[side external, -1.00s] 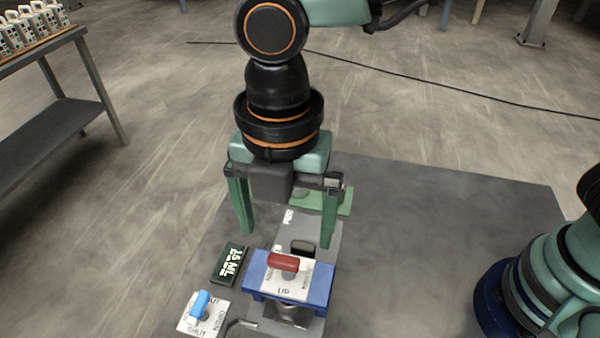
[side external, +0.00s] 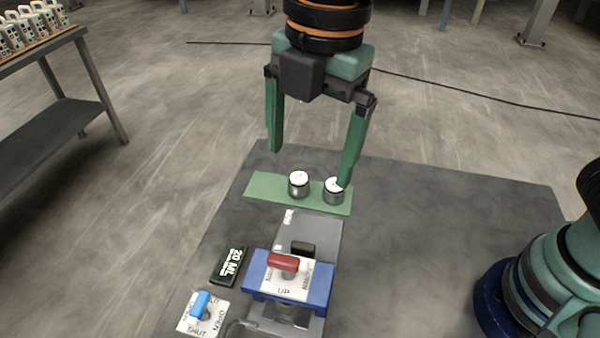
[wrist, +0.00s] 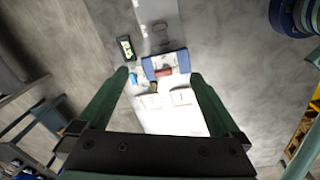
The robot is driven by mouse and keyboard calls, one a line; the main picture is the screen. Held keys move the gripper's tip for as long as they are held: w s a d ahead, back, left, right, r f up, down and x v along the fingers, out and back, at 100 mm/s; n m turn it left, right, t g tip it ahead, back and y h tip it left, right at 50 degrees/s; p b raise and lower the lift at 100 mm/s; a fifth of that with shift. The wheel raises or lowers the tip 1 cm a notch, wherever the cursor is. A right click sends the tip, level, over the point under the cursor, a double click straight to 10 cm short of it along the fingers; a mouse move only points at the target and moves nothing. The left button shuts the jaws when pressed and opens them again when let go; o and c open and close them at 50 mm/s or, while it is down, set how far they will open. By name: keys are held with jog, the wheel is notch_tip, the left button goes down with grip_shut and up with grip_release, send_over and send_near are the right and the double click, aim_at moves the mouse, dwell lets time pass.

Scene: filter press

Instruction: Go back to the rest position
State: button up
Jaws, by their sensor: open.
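My gripper (side external: 310,168) is open and empty. It hangs above the far part of the dark mat, its right fingertip overlapping the right jar in the side view. In the wrist view my gripper (wrist: 160,76) has its fingers spread wide, with the press between and beyond them. The press has a blue block (side external: 259,275) with a red handle (side external: 283,262) on a white plate marked UP. A blue switch (side external: 201,304) sits on a white plate to its left. A small black display (side external: 229,266) reads 20 ML. My gripper is clear of all of these.
Two metal jars with white tops, one left (side external: 298,184) and one right (side external: 333,191), stand on a green strip (side external: 268,188). A metal shelf (side external: 50,130) stands at far left.

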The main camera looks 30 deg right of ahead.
jog(key=w+d+f+m+t, duration=0.1)
jog(key=d+m+t, duration=0.4)
jog(key=d+m, duration=1.8)
jog(key=w+d, duration=0.1)
jog(key=d, duration=0.3)
jog(key=shift+d+f+h, duration=0.3)
jog(key=shift+f, duration=0.1)
dwell(0.8)
